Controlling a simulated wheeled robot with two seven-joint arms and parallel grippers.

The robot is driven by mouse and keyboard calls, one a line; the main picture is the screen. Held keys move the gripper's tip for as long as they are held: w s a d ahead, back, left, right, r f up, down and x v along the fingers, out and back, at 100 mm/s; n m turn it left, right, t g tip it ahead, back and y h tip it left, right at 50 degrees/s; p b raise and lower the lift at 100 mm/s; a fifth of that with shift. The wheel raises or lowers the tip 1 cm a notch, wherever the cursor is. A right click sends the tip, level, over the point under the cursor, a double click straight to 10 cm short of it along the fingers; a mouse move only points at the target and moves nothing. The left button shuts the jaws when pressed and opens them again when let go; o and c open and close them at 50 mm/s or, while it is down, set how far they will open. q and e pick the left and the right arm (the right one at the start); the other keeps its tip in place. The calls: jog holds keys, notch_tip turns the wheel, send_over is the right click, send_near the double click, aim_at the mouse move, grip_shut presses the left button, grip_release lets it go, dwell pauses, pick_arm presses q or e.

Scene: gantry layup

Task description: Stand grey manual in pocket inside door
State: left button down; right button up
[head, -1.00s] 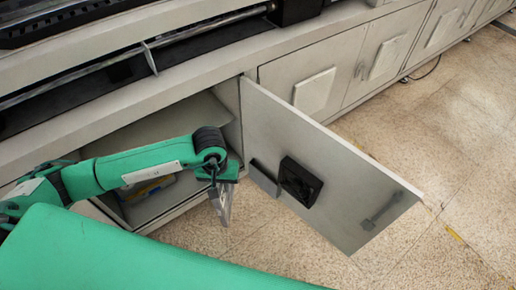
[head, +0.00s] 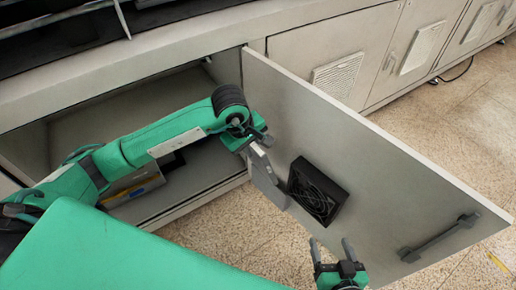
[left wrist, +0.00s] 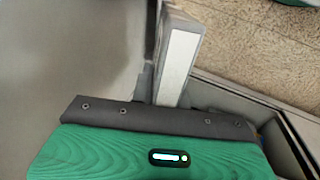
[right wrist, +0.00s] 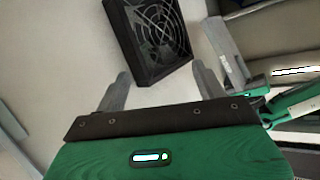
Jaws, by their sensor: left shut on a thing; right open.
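The grey manual (left wrist: 178,65) is a narrow block with a pale strip, seen end-on in the left wrist view. My left gripper (head: 257,146) is shut on it beside the open door (head: 375,170). The manual shows small below the fingers in the head view (head: 263,160). The grey pocket (head: 269,187) is on the door's inner face, left of the black fan grille. The manual overlaps the pocket's upper end there; I cannot tell whether it is inside. My right gripper (head: 332,250) is open and empty, low in front of the door; its fingers also show in the right wrist view (right wrist: 160,82).
The black fan grille (head: 318,190) stands out from the door between pocket and handle (head: 440,238). The cabinet interior (head: 120,120) is open behind my left arm, with a blue and yellow item (head: 133,188) inside. Speckled floor (head: 235,225) is clear below.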

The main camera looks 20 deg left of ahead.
pick_arm(q)
jog(key=shift+w+d+f+n+t+b, duration=0.15)
jog(key=shift+w+f+n+b, duration=0.15)
jog(key=shift+w, duration=0.2)
jog(key=shift+w+a+f+n+t+b, duration=0.1)
jog(key=shift+w+f+n+t+b, duration=0.15)
jog(key=shift+w+b, duration=0.2)
jog(key=shift+w, duration=0.1)
pick_arm(e)
jog(key=shift+t, duration=0.5)
jog(key=r, duration=0.5)
jog(key=shift+w, duration=0.35)
jog(key=shift+y, duration=0.3)
